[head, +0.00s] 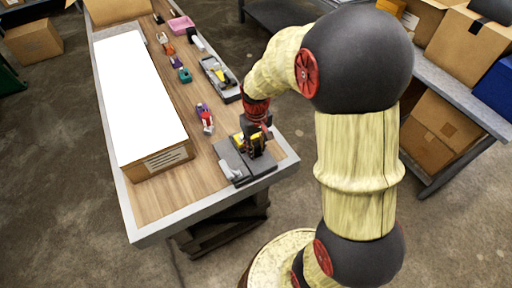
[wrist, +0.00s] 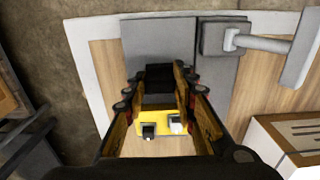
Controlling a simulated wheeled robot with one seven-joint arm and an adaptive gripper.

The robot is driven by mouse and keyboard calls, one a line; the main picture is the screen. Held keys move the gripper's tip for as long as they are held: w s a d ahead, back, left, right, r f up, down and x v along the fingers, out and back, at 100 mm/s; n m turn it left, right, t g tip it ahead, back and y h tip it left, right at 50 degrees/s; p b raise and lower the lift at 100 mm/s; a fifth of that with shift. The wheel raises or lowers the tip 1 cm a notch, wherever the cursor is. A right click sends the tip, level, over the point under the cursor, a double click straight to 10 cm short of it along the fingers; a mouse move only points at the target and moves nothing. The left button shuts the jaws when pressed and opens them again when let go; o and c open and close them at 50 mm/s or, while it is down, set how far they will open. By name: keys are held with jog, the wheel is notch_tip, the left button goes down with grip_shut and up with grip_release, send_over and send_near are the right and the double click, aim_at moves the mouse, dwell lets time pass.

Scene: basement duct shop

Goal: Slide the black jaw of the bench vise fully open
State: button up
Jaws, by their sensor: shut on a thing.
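The bench vise stands at the near end of the workbench; its grey body (head: 234,163) shows beside and below my gripper (head: 255,140). In the wrist view, my gripper (wrist: 155,84) is shut on the black jaw (wrist: 160,76), with one finger on each side of it. The grey vise body (wrist: 145,38) lies beyond the fingertips, with a grey block and bar handle (wrist: 262,43) to its right. A yellow piece (wrist: 168,124) with a black and a white knob lies between the fingers, nearer the camera. The fingers hide part of the jaw.
A long white-topped box (head: 138,95) lies along the left of the workbench (head: 200,192). Small tools and a yellow-and-grey device (head: 219,76) sit farther back. A purple-and-red item (head: 205,117) lies near the vise. Cardboard boxes (head: 440,125) fill a shelf at right.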

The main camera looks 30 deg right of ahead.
grip_shut()
jog(key=s+p, duration=0.2)
jog(key=s, duration=0.2)
jog(key=shift+s+r, duration=0.15)
jog(key=shift+s, duration=0.15)
jog(key=shift+s+f, duration=0.2)
jog(key=shift+s, duration=0.05)
jog(key=o, duration=1.1)
grip_release()
jog(key=shift+r, duration=0.1)
notch_tip(320, 180, up, 12)
jog(key=shift+f, duration=0.1)
